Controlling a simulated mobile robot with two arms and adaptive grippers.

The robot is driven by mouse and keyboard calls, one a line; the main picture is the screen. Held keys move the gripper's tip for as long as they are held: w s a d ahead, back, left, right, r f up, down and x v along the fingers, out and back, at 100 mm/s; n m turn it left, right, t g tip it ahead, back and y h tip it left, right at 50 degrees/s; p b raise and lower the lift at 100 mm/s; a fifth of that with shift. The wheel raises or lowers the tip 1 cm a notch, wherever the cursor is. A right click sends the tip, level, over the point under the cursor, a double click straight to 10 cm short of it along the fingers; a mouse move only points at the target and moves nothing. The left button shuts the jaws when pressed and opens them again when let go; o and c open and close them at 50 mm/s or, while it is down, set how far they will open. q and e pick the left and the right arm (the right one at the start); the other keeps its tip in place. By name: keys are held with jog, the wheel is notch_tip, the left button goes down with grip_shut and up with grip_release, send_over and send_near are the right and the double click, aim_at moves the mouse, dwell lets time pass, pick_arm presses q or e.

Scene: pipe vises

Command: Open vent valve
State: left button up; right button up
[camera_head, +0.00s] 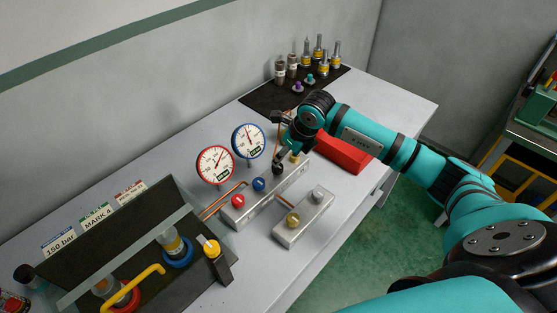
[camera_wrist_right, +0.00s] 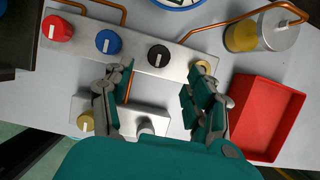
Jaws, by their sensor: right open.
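A grey valve block (camera_head: 265,195) on the bench carries a red knob (camera_head: 238,201), a blue knob (camera_head: 259,184), a black knob (camera_wrist_right: 158,56) and a brass-coloured knob (camera_wrist_right: 204,67). No readable label shows which one is the vent valve. A smaller block (camera_head: 304,222) in front carries a yellow knob (camera_wrist_right: 86,122) and a grey knob (camera_head: 318,193). My right gripper (camera_wrist_right: 163,85) is open and empty above the blocks. In the right wrist view, the black knob lies between and just beyond its fingertips. My left gripper is out of view.
A red-rimmed gauge (camera_head: 215,165) and a blue-rimmed gauge (camera_head: 248,141) stand behind the block with copper pipes. A red tray (camera_wrist_right: 267,117) lies right of the gripper. Several fittings stand on a dark mat (camera_head: 268,98). A dark test box (camera_head: 125,235) is at left.

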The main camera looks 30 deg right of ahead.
aim_at(279, 167)
jog(key=p+x, duration=0.1)
jog(key=x, duration=0.6)
jog(key=shift+a+f, duration=0.1)
jog(key=c, duration=1.1)
jog(key=shift+w+f+n+b, duration=0.15)
jog(key=shift+n+b, duration=0.25)
jog(key=shift+b, duration=0.2)
jog(key=shift+c, duration=0.2)
jog(key=n+g+y+b, duration=0.1)
jog(key=n+b, duration=0.3)
jog(key=b, duration=0.1)
jog(key=n+g+y+b, duration=0.1)
jog(key=n+b, duration=0.3)
jog(key=b, duration=0.1)
jog(key=n+g+y+b, duration=0.1)
jog(key=n+b, duration=0.3)
jog(key=b, duration=0.2)
jog(key=shift+w+g, duration=0.15)
jog(key=shift+g, duration=0.15)
jog(key=shift+n+g+b, duration=0.7)
jog(key=shift+n+b, duration=0.8)
jog(key=shift+n, duration=0.4)
